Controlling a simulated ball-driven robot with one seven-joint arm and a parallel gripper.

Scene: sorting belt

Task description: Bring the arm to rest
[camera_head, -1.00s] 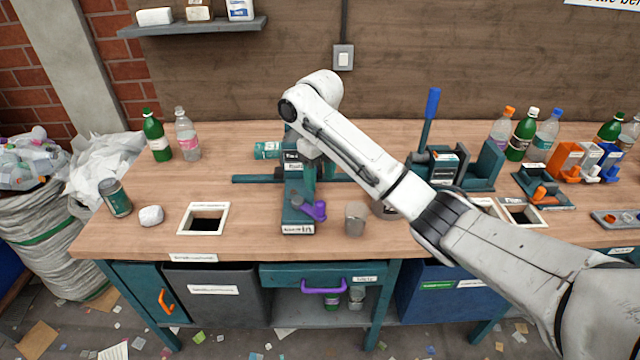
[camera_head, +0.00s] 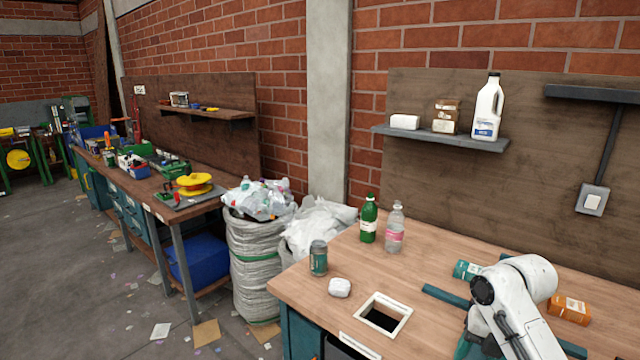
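Only part of my white arm shows, at the lower right over the wooden workbench (camera_head: 330,270). Its bent joint stands above the bench, and a lower link runs down past the bottom edge of the picture. My gripper is not visible, so its fingers and anything in them cannot be seen. A teal can (camera_head: 466,271) lies beside the arm on its left.
A square bench opening (camera_head: 370,302), a white lump (camera_head: 340,287), a teal-grey can (camera_head: 318,258), a green bottle (camera_head: 368,220) and a clear bottle (camera_head: 395,230) are left of the arm. A shelf (camera_head: 440,142) hangs behind. Sacks (camera_head: 256,262) stand left; open floor (camera_head: 60,270) lies beyond.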

